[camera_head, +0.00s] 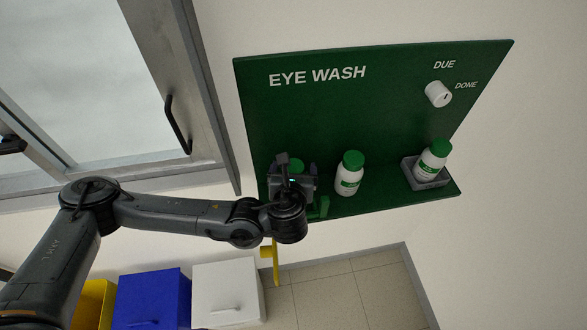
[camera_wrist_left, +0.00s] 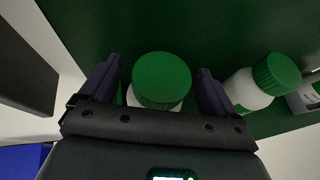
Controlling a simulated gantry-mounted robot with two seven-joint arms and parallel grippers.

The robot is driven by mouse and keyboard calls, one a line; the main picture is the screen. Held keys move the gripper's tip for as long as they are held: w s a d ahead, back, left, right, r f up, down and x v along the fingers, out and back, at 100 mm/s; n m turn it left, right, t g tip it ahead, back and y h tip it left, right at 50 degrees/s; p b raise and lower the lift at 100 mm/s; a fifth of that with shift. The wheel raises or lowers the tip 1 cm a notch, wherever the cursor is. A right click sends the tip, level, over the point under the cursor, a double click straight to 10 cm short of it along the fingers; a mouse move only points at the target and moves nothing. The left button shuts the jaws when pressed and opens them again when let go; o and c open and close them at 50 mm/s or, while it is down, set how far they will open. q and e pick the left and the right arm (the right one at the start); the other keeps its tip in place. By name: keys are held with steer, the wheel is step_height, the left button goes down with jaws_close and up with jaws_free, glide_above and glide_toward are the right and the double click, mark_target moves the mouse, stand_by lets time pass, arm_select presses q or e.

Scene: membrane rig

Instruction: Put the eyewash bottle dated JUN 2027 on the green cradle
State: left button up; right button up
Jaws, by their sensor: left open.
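My left gripper (camera_head: 294,168) is open, with one finger on each side of a green-capped bottle (camera_head: 296,162) at the left end of the green board. In the left wrist view this bottle's round cap (camera_wrist_left: 161,78) lies between the dark fingers; most of its body is hidden. A second white bottle (camera_head: 348,181) with a green cap stands upright in the middle. A third bottle (camera_head: 431,161) rests tilted in a grey cradle (camera_head: 428,183) at the right. A green piece (camera_head: 322,207), possibly the green cradle, shows partly behind my gripper. No date is legible. My right gripper is out of view.
The green EYE WASH board (camera_head: 330,120) carries a white knob (camera_head: 438,94) marked DUE and DONE. A window frame (camera_head: 190,100) with a handle is at left. Yellow, blue (camera_head: 152,297) and white bins (camera_head: 227,290) stand below. A yellow piece (camera_head: 275,262) hangs beneath my gripper.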

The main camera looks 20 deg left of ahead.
arm_select(q)
steer(key=b+v, duration=0.1)
steer(key=v, duration=0.9)
steer(key=shift+s+r, duration=0.15)
steer(key=shift+s, duration=0.2)
steer(key=shift+d, duration=0.15)
